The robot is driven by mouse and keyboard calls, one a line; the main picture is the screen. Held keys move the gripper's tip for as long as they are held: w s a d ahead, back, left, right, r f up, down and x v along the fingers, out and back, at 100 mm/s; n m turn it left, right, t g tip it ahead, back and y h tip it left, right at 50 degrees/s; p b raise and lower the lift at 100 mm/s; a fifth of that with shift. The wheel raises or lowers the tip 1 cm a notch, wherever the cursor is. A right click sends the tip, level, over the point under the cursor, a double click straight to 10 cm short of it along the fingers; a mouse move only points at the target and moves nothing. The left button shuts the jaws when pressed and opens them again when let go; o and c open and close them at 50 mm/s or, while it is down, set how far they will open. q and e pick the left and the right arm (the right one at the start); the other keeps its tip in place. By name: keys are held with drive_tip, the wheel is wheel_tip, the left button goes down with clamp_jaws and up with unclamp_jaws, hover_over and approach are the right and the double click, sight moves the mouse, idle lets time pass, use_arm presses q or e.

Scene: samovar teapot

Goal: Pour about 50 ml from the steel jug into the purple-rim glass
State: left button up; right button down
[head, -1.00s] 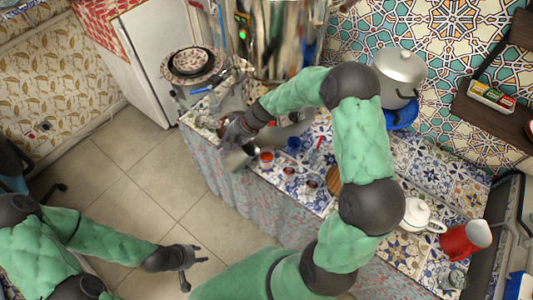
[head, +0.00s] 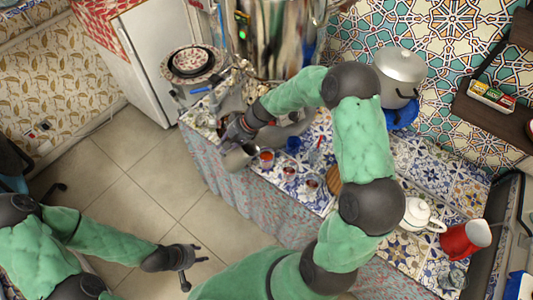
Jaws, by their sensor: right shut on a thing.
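The steel jug (head: 239,157) is held by my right gripper (head: 238,134) at the left end of the tiled counter, beside the counter's front edge. The jug looks near upright. My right gripper is shut on it. Several small glasses stand just right of the jug, among them one with reddish content (head: 266,158), one in the middle (head: 289,172) and one further right (head: 311,186). I cannot tell which has the purple rim. My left gripper (head: 194,268) is open and empty, over the floor, away from the counter.
A blue cup (head: 293,144) stands behind the glasses. A large shiny samovar (head: 280,40) is at the back. A white teapot (head: 421,216) and a red jug (head: 465,240) stand at the right. A lidded pot (head: 399,72) is behind my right arm.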

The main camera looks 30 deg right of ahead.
idle(0.6)
drive_tip(key=p, duration=0.3)
drive_tip(key=a+h+p, duration=0.1)
drive_tip(key=p, duration=0.2)
drive_tip(key=w+a+p, duration=0.1)
drive_tip(key=p, duration=0.2)
drive_tip(key=shift+a+f+g+h, duration=0.2)
drive_tip(key=shift+f+g+h, duration=0.15)
drive_tip(key=shift+g+h, duration=0.05)
drive_tip(key=w+a+f+m+g+h+p, duration=0.1)
drive_tip(key=w+a+f+g+h+p, duration=0.1)
drive_tip(key=a+f+h+p, duration=0.2)
drive_tip(key=shift+w+a+f+h, duration=0.15)
drive_tip(key=shift+a+f+h, duration=0.1)
drive_tip(key=shift+f+h, duration=0.35)
idle(1.3)
